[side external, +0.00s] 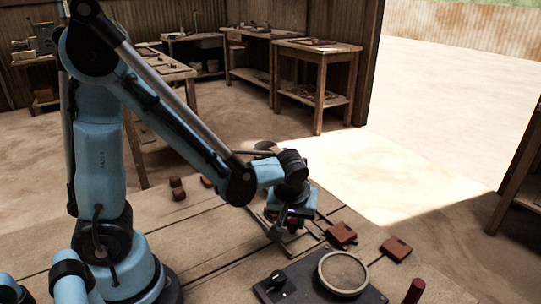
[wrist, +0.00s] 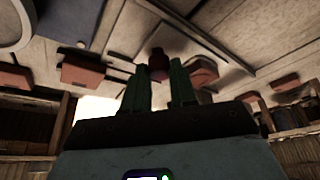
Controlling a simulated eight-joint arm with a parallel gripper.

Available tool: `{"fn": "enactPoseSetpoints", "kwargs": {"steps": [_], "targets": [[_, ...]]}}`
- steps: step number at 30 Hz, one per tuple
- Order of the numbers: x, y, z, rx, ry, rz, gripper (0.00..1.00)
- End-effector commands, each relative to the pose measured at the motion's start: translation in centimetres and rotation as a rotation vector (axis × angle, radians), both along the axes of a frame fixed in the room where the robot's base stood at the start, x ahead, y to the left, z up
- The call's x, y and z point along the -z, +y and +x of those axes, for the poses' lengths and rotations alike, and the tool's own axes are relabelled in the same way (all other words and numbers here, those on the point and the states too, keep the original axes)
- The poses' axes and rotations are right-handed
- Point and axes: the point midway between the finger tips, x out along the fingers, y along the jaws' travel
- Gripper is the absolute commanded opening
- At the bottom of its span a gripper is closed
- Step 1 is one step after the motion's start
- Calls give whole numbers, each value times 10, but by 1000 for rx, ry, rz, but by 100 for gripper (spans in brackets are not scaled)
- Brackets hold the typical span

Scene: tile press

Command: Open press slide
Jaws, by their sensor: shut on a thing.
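My gripper (side external: 288,226) is low over the workbench, at the slide's frame of thin rails (side external: 322,226). In the wrist view my gripper (wrist: 160,76) has its two green fingers on either side of a dark red knob (wrist: 158,60), shut on it. The knob seems to stand on the press slide, whose rails (wrist: 222,50) run past it in the wrist view. My gripper and wrist hide most of the slide in the side view, so I cannot tell how far open it is.
Red-brown tiles (side external: 342,233) and (side external: 397,249) lie right of the gripper; smaller blocks (side external: 177,188) lie behind. A round pale disc (side external: 343,271) sits on a dark plate (side external: 310,267) in front, with a black knob (side external: 278,281). A dark red post (side external: 414,290) stands front right.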

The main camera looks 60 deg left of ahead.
Motion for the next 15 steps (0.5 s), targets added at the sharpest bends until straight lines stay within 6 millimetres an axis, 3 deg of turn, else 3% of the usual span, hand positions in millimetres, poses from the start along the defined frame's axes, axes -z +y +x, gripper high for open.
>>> {"fn": "enactPoseSetpoints", "kwargs": {"steps": [6,15], "targets": [[0,-27,1,2,-2,-2,0],[0,-29,0,-1,-3,-1,0]]}}
